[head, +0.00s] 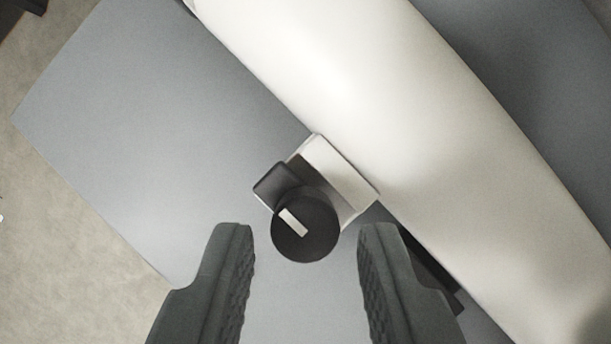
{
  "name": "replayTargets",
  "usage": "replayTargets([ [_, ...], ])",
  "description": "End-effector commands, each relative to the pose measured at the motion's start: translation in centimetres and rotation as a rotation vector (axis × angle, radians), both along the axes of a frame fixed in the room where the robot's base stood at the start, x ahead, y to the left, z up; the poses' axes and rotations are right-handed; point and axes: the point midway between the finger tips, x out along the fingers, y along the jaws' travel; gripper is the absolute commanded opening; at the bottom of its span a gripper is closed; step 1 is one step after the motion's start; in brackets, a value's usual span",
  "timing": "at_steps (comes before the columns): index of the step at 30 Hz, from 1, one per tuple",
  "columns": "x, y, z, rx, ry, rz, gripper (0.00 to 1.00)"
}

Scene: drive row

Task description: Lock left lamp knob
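A round black knob (318,240) with a white bar mark (293,222) on its face shows in the middle of the head view. The bar slants from upper left to lower right. The knob sits on a small white block (337,178) at the edge of a large white rounded body. A dark tab (275,184) shows beside the knob at upper left. My gripper (306,240) is open, with one dark ridged finger to each side of the knob in the picture. Neither finger appears to touch it. I cannot tell the depth between the fingertips and the knob.
The large white rounded body (370,90) runs diagonally from top left to bottom right. A grey flat surface (150,130) lies behind it. A dark part (432,268) shows beside the right finger, partly hidden. Beige floor (60,220) shows at the left.

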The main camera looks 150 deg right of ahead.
Motion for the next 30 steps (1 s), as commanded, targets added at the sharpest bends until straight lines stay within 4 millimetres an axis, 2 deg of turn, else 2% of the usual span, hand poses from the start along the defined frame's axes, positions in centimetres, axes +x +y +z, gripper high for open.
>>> replayTargets([
  [6,0.5,0.3,-1.4,0.0,-0.001,0.0,0.31],
  [15,0.6,0.3,-1.6,0.0,-0.001,0.0,0.31],
  [16,0.6,0.3,-1.6,0.0,-0.001,0.0,0.29],
  [20,0.6,0.3,-1.6,0.0,-0.001,0.0,0.03],
  [21,0.6,0.3,-1.6,0.0,-0.001,0.0,0.0],
  [30,0.6,0.3,-1.6,0.0,-0.001,-0.032,0.0],
])
